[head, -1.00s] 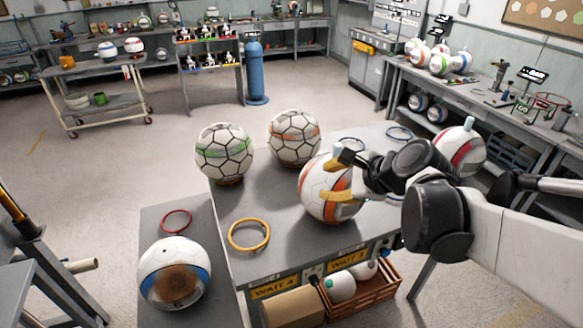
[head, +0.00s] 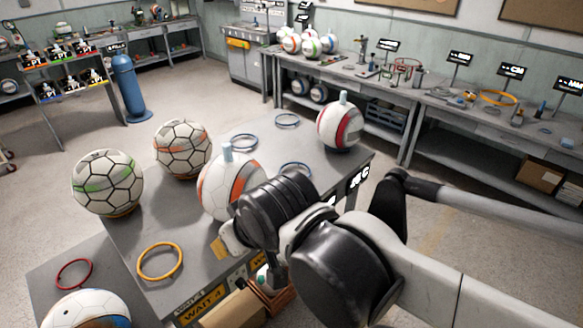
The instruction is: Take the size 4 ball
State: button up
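Several balls stand on the grey table (head: 215,262). No size mark is readable on them, so I cannot tell which is size 4. A white ball with orange panels (head: 222,190) and a pale blue plug stands mid-table. A white and red ball (head: 340,128) with a similar plug stands at the back right. Black-lined balls with a green band (head: 107,184) and an orange band (head: 182,148) stand at left. My gripper (head: 224,246) is low at the front right of the orange-panelled ball, overlapping it in view. One yellow fingertip shows; my wrist hides the rest.
A yellow ring (head: 160,262) and blue rings (head: 287,120) lie on the table. A lower grey surface at left holds a red ring (head: 74,273) and a blue-white ball (head: 85,309). A "WAIT 4" label (head: 203,302) is on the table front. A workbench (head: 440,110) runs behind.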

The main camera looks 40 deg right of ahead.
aim_at(340, 125)
jog(key=z, duration=1.55)
jog(key=i+j, duration=0.1)
jog(key=i, duration=0.6)
jog(key=i+j+z, duration=0.1)
jog(key=i, duration=0.6)
